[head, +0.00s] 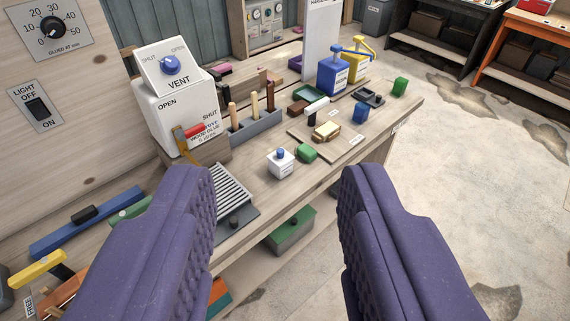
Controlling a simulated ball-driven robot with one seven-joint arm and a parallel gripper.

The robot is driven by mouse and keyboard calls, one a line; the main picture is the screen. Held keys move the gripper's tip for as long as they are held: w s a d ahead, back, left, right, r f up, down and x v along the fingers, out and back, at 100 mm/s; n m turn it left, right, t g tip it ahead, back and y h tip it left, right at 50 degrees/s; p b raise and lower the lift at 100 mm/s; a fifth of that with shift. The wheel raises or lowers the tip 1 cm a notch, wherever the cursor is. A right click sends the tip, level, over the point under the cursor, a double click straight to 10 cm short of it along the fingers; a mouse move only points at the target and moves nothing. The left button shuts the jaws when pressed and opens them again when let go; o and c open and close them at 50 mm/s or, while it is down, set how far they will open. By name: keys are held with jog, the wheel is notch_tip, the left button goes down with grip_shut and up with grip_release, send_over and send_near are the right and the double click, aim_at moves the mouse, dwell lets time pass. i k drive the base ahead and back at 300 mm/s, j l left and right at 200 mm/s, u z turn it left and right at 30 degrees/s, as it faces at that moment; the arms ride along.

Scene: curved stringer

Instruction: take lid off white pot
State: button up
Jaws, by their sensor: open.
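A small white pot (280,167) stands upright on the wooden workbench (258,199), with dark print on its front. A blue knob-like top (281,153) sits on it, on what looks like its lid. My gripper (275,180) is open, with two purple padded fingers wide apart in the foreground. The pot shows in the gap between the fingers, farther off, and nothing is held. The pot is not hidden by the fingers.
A green block (306,153) sits close right of the pot. A ribbed grey tray (232,192) is to the left. Behind stand a white vent box (182,110) with a red-handled lever and a rack of wooden pegs (256,126). Open floor (480,200) lies right.

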aim_at(280, 157)
jog(key=i+l+u, duration=0.4)
jog(key=i+l, duration=0.25)
jog(key=i, duration=0.4)
jog(key=i+l+u, duration=0.4)
jog(key=i+l, duration=0.55)
